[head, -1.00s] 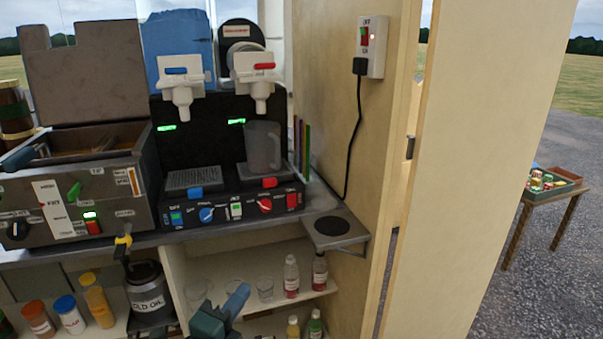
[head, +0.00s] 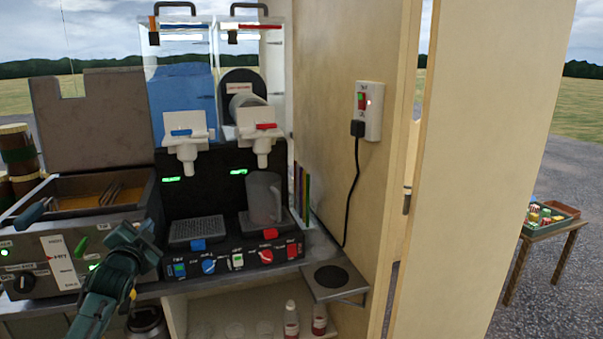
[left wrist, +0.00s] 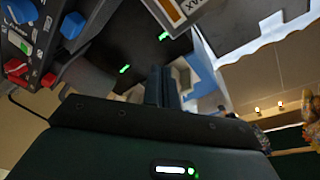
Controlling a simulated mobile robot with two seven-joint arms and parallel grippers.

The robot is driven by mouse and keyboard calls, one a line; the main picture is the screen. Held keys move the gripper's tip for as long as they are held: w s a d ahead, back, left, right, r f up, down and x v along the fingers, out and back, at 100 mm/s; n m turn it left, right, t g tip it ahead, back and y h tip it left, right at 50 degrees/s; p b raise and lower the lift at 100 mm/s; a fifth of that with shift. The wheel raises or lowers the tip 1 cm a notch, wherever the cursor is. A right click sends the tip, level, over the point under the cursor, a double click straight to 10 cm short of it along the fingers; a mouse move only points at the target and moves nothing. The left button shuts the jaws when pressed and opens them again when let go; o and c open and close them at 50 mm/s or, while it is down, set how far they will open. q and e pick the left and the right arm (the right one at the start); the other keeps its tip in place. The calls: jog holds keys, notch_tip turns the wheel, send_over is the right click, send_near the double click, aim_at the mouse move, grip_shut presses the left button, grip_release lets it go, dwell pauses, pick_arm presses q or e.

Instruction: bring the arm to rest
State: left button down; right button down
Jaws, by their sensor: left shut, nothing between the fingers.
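My left gripper (head: 146,252) is at the lower left of the head view, in front of the counter's front edge, between the fryer and the drink machine. Its arm comes up from the bottom of the picture. Its dark fingers also show in the left wrist view (left wrist: 161,86), side by side, shut and empty. My right gripper is in neither view.
The fryer (head: 50,240) stands behind the gripper at left. The drink machine (head: 213,205) has a clear jug (head: 264,200) under its right tap. A small side shelf (head: 335,283) juts out at right. Bottles (head: 291,320) stand on the lower shelf.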

pick_arm(q)
jog(key=s+d+f+n+g+h, duration=0.25)
jog(key=s+d+f, duration=0.35)
jog(key=s+f, duration=0.3)
jog(key=s+d+f+n+g+h, duration=0.1)
jog(key=s+d+f+n, duration=0.35)
jog(key=f, duration=0.65)
jog(key=s+d+f+g, duration=0.1)
jog(key=s+d+f, duration=0.1)
jog(key=s, duration=0.6)
jog(key=s+d+f+g+h, duration=0.1)
jog(key=s+d+f, duration=0.2)
jog(key=s, duration=0.6)
jog(key=s+d+f+g+h, duration=0.1)
jog(key=s+d+f+g, duration=0.1)
jog(key=s+d, duration=0.4)
jog(key=s, duration=0.3)
jog(key=shift+f+m, duration=0.3)
jog(key=shift+f, duration=0.1)
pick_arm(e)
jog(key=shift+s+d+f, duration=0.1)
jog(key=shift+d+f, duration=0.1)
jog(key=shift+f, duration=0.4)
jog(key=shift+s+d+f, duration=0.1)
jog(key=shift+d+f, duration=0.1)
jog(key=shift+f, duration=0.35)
